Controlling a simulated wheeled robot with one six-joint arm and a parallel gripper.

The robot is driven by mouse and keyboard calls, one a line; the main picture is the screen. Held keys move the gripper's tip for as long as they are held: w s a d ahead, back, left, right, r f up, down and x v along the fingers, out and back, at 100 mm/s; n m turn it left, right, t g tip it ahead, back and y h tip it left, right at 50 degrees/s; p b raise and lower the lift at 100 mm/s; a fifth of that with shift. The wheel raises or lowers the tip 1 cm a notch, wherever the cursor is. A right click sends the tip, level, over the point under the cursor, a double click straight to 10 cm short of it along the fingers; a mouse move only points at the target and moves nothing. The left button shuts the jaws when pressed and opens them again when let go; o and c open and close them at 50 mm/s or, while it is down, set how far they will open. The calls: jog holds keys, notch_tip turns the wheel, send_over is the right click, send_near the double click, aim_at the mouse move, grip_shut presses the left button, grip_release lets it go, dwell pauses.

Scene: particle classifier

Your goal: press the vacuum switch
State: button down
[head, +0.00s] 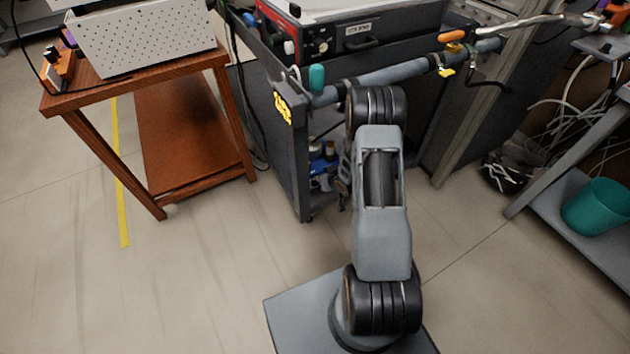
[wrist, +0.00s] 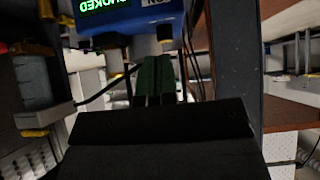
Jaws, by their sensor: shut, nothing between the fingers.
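In the wrist view my gripper (wrist: 155,80) is shut and empty. Its two green fingers lie side by side and point at a blue box (wrist: 125,12) with a lit green display (wrist: 104,5). The fingertips are just short of the box's near edge; I cannot tell if they touch it. A small dark knob-like part (wrist: 165,46) sticks out from the box beside the fingertips. I cannot tell for sure which part is the vacuum switch. In the head view a blue object (head: 322,172) shows inside the dark cabinet, and my arm hides my gripper there.
The dark cabinet (head: 292,160) stands close to my arm, with a grey pipe (head: 390,74) along its top edge. A wooden table (head: 140,85) stands at left. A teal bucket (head: 598,207) sits on a low shelf at right. The floor in front is clear.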

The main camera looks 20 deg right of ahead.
jog(key=shift+d, duration=0.15)
jog(key=b, duration=0.4)
send_over(314, 182)
jog(key=s, duration=0.2)
jog(key=f, duration=0.7)
jog(key=shift+s+d+f, duration=0.1)
jog(key=shift+s+f, duration=0.1)
jog(key=shift+f, duration=0.15)
notch_tip(314, 182, down, 2)
jog(key=shift+s+f+b, duration=0.1)
jog(key=shift+b, duration=0.5)
jog(key=shift+f, duration=0.55)
jog(key=shift+f+b, duration=0.1)
jog(key=shift+b, duration=0.25)
